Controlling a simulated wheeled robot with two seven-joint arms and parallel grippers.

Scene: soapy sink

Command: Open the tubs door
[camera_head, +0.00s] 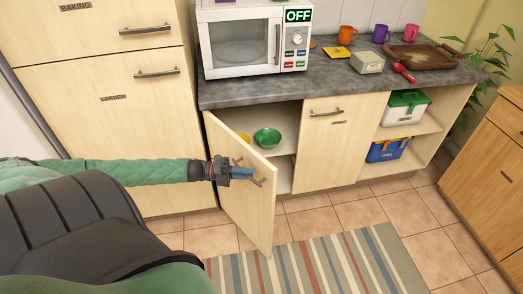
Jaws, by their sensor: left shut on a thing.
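A pale wood cabinet door (240,205) under the microwave stands partly open, swung out toward me and hinged away from its opening. My left gripper (243,173) reaches in from the left and is shut on this door's bar handle (258,181). The gripper hides part of the handle and any label there. Behind the door, a green bowl (267,138) and part of a yellow item (244,138) show on a shelf. To the right, another door (337,150) with a bar handle is closed; its small label is unreadable. My right gripper is out of view.
A white green-lidded box (405,108) and a blue box (387,150) stand on open shelves at right. The grey counter (330,80) holds a microwave (255,42), mugs and a tray. A striped rug (320,265) covers the floor in front.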

